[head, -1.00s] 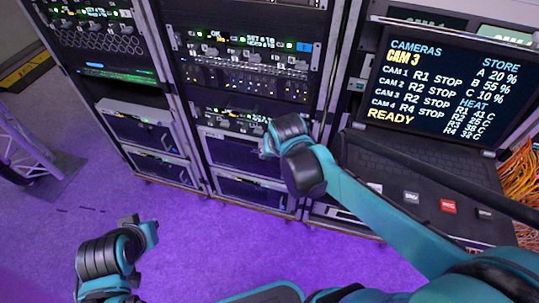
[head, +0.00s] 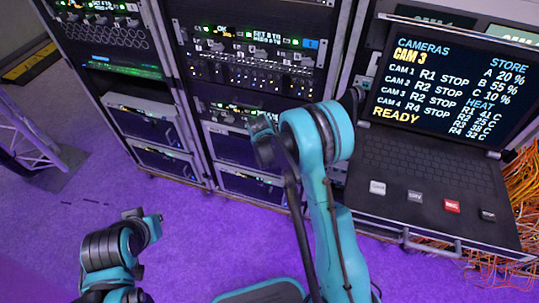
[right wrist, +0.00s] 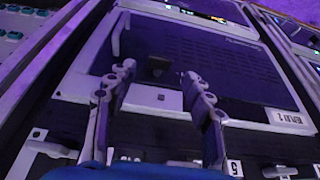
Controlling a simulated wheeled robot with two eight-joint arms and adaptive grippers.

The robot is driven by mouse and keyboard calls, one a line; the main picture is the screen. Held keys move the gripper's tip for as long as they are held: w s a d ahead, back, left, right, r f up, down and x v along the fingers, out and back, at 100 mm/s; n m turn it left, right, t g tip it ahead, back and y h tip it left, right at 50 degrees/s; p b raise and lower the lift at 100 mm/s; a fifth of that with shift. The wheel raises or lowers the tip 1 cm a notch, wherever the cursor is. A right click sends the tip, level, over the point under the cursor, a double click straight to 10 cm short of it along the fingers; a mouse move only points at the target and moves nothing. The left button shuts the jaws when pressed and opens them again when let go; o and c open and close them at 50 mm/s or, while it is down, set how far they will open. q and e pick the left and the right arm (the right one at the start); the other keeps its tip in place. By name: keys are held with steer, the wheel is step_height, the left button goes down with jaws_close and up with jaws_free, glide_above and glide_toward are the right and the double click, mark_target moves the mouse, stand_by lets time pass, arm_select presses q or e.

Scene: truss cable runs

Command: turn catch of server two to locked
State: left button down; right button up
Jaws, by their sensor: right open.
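In the right wrist view a server front (right wrist: 235,68) carries a tag reading "REPLAY 2" (right wrist: 287,117). A small dark catch (right wrist: 157,66) sits on this front, with a pale square plate (right wrist: 169,98) beside it. My right gripper (right wrist: 158,76) is open, its two fingers on either side of the catch; whether they touch it I cannot tell. In the head view my right gripper (head: 258,137) is at the lower units of the middle rack, partly hidden by my arm. My left gripper (head: 148,224) hangs over the purple floor, away from the racks; its jaws are unclear.
A left rack (head: 150,127) stands beside the middle rack. A console screen (head: 440,80) with a keyboard tray (head: 425,180) juts out at the right. Orange cables (head: 522,190) hang beyond it. The purple floor (head: 190,255) in front is clear.

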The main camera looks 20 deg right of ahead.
steer(key=shift+b+x, duration=0.55)
steer(key=shift+x, duration=1.3)
steer(key=shift+c, duration=0.3)
steer(key=c, duration=1.1)
steer(key=shift+s+d+f+m+t+y, duration=0.15)
steer(key=shift+d+m+t+y, duration=0.1)
steer(key=shift+t+y, duration=0.55)
steer(key=shift+s+d+m+t+y, duration=0.2)
steer(key=shift+t+y, duration=0.4)
steer(key=shift+y, duration=0.35)
steer(key=shift+s+d+f+m+t+y, duration=0.1)
steer(key=shift+d+m+t+y, duration=0.15)
steer(key=shift+t+y, duration=0.55)
